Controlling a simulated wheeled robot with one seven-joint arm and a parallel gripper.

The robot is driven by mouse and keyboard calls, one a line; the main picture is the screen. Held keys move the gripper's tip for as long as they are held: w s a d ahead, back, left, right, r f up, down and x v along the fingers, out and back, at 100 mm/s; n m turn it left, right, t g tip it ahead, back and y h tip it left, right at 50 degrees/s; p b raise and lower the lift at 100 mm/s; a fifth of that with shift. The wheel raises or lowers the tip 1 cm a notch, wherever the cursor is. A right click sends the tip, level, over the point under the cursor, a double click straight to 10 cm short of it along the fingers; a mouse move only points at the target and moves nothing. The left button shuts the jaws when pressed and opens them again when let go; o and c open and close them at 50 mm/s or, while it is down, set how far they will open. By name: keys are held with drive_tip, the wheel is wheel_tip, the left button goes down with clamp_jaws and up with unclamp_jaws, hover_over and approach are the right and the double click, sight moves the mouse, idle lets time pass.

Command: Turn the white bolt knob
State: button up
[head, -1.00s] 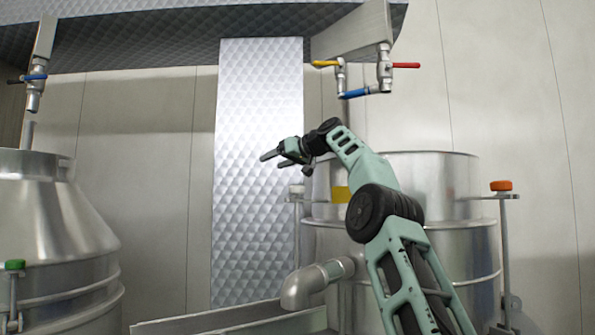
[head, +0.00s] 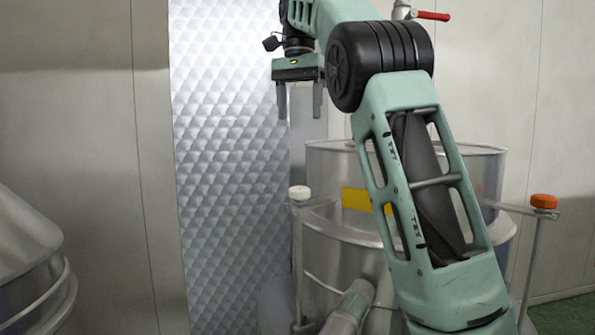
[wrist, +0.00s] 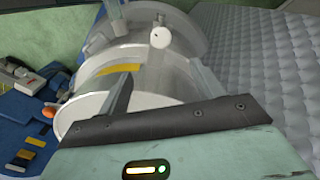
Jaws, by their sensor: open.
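The white bolt knob (head: 299,193) tops a thin upright bolt at the left side of the steel drum (head: 345,237) in the head view. In the wrist view the white knob (wrist: 160,38) shows as a round disc near the top middle, beyond my fingers. My gripper (head: 299,103) points down above the knob, apart from it, with its two fingers spread and nothing between them. In the wrist view my gripper (wrist: 163,88) shows its fingers on either side of the knob.
An orange knob (head: 544,201) stands on another bolt at the drum's right. A yellow label (head: 356,199) is on the drum. A quilted metal panel (head: 228,150) rises left of my gripper. A red-handled valve (head: 432,16) is at the top right. Another steel vessel (head: 30,265) stands at far left.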

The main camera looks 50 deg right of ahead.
sight(299, 188)
wheel_tip(299, 188, down, 17)
drive_tip(key=b, duration=0.3)
drive_tip(key=shift+f, duration=0.2)
drive_tip(key=c, duration=1)
